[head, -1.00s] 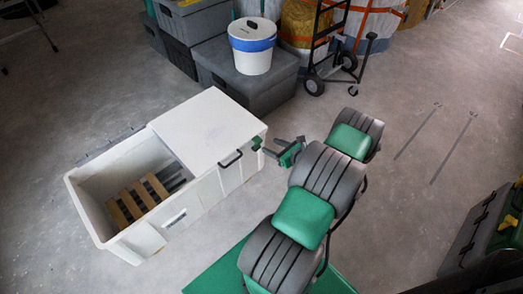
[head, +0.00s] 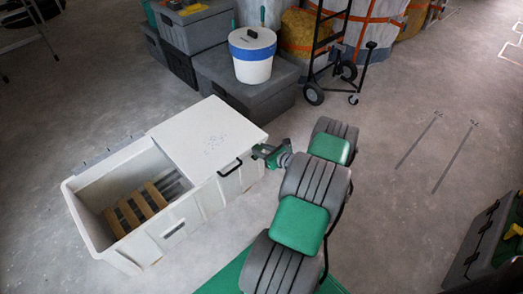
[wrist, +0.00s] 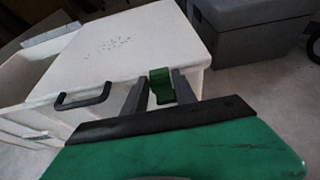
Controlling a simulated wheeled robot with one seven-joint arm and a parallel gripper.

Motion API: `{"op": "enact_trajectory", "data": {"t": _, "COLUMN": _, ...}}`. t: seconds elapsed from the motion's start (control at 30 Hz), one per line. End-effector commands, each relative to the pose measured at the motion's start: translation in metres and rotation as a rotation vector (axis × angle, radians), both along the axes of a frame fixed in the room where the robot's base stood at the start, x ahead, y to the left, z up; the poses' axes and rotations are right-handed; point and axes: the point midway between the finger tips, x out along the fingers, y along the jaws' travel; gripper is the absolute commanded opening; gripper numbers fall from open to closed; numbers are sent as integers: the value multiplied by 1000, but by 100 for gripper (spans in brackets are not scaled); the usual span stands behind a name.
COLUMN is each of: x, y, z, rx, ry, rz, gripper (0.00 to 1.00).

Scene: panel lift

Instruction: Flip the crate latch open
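The white crate (head: 172,232) stands on the floor, with a white panel (head: 205,135) over its right half. A black handle (head: 230,168) sits at the panel's front edge; it also shows in the wrist view (wrist: 83,96). The green latch (wrist: 161,86) is at the crate's right front corner. My gripper (wrist: 159,92) has its two grey fingers apart, with the latch between them. The right finger looks close to the latch; I cannot tell whether it touches. In the head view my gripper (head: 266,152) is at that corner and largely hides the latch.
The crate's open left half holds wooden slats (head: 138,207). Behind stand grey boxes (head: 245,85) with a white bucket (head: 252,57) on top, and a black hand truck (head: 333,55). A dark case (head: 490,238) is at the right. Floor between is clear.

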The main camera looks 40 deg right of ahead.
Motion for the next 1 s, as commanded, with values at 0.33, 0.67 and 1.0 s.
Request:
{"op": "enact_trajectory", "data": {"t": 0.33, "x": 0, "y": 0, "z": 0, "rx": -1, "ry": 0, "rz": 0, "gripper": 3}}
{"op": "enact_trajectory", "data": {"t": 0.67, "x": 0, "y": 0, "z": 0, "rx": -1, "ry": 0, "rz": 0, "gripper": 0}}
{"op": "enact_trajectory", "data": {"t": 1.0, "x": 0, "y": 0, "z": 0, "rx": -1, "ry": 0, "rz": -1, "gripper": 0}}
